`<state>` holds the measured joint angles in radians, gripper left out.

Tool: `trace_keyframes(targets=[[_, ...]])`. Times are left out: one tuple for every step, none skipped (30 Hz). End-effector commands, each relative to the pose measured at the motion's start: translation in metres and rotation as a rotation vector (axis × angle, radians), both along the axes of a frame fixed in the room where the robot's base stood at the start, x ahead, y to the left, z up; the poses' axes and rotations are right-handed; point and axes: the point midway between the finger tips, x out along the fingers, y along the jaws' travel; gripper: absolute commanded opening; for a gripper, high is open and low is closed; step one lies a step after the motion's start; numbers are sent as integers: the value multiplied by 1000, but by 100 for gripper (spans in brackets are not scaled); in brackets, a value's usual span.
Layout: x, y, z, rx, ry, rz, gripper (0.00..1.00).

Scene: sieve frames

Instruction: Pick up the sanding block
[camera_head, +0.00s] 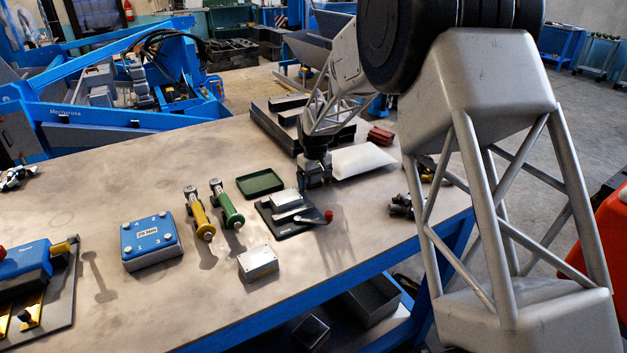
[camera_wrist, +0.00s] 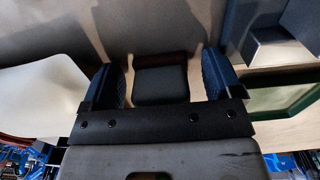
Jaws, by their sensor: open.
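A dark block with a brown edge, which looks like the sanding block (camera_wrist: 160,84), lies between my fingers in the wrist view. My gripper (camera_wrist: 162,68) is open, with one blue-padded finger on each side of it and a visible gap to each. In the head view my gripper (camera_head: 314,180) points down at the table, between the green tray and the white pad. The block cannot be made out there; my gripper seems to hide it. I cannot tell how far below the fingertips it lies.
The white pad (camera_head: 363,161) lies close on the right, the green tray (camera_head: 260,184) on the left. A clamp-like fixture with a red handle (camera_head: 319,219) stands in front. Dark plates (camera_head: 268,125) and reddish pieces (camera_head: 380,135) are behind. The table's left part (camera_head: 110,165) has free room.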

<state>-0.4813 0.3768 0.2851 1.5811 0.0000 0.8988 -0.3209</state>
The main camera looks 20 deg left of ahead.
Motion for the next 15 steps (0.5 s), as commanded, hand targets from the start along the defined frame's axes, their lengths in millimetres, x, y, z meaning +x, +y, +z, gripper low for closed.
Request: trace_keyframes(targets=[[0,0,0,0,0,0,85],[0,0,0,0,0,0,85],[0,0,0,0,0,0,85],[0,0,0,0,0,0,85],[0,0,0,0,0,0,85],[0,0,0,0,0,0,85],[0,0,0,0,0,0,85],[0,0,0,0,0,0,85],[0,0,0,0,0,0,85],[0,0,0,0,0,0,85],[0,0,0,0,0,0,85],[0,0,0,0,0,0,85],[0,0,0,0,0,0,85],[0,0,0,0,0,0,85],[0,0,0,0,0,0,84]])
